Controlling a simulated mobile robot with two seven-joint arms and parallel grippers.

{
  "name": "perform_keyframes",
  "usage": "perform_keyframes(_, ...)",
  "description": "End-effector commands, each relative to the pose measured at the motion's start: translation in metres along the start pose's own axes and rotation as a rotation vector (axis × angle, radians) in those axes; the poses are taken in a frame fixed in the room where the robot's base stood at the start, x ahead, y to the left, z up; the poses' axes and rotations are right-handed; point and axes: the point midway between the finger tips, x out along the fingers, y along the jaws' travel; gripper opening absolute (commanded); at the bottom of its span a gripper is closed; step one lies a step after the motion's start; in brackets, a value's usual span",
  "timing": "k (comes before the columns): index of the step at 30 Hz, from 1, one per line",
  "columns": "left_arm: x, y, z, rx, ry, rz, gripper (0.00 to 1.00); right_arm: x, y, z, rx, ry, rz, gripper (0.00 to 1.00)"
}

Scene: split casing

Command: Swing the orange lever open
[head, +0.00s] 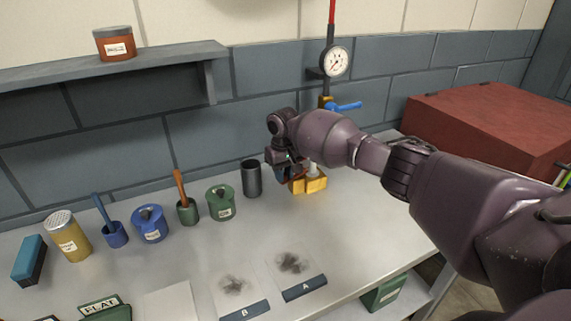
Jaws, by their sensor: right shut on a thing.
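My right gripper (287,175) reaches in from the right, pointing down at the left side of a small yellow-orange casing (314,184) on the workbench. A short pale grey cylinder stands upright on the casing. The fingers are shut on a part at the casing's left side, most likely the orange lever. The gripper and wrist hide most of that part, so I cannot tell the lever's angle. My left gripper is not in view.
A dark grey cup (251,179) stands close left of the gripper. Green and blue pots line the bench further left. Behind are a gauge (335,62) and a blue-handled valve (345,106). A red box (485,120) is at right. Bench space in front of the casing is clear.

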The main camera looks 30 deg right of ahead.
Motion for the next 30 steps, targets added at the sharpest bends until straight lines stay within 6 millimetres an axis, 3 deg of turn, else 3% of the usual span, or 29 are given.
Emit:
perform_keyframes(1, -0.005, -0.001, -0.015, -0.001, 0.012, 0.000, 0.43, -0.006, -0.001, 0.001, -0.014, 0.001, -0.003, 0.00)
perform_keyframes(3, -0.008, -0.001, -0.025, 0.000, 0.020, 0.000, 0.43, -0.006, -0.001, 0.002, -0.040, 0.001, -0.003, 0.00)
perform_keyframes(12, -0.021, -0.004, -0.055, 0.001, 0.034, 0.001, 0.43, -0.003, 0.001, 0.007, -0.155, -0.001, -0.002, 0.00)
perform_keyframes(20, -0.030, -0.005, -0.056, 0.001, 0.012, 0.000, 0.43, -0.002, 0.004, 0.013, -0.285, -0.001, -0.001, 0.00)
perform_keyframes(30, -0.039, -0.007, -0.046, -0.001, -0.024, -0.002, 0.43, -0.001, 0.013, 0.025, -0.580, 0.001, 0.000, 0.00)
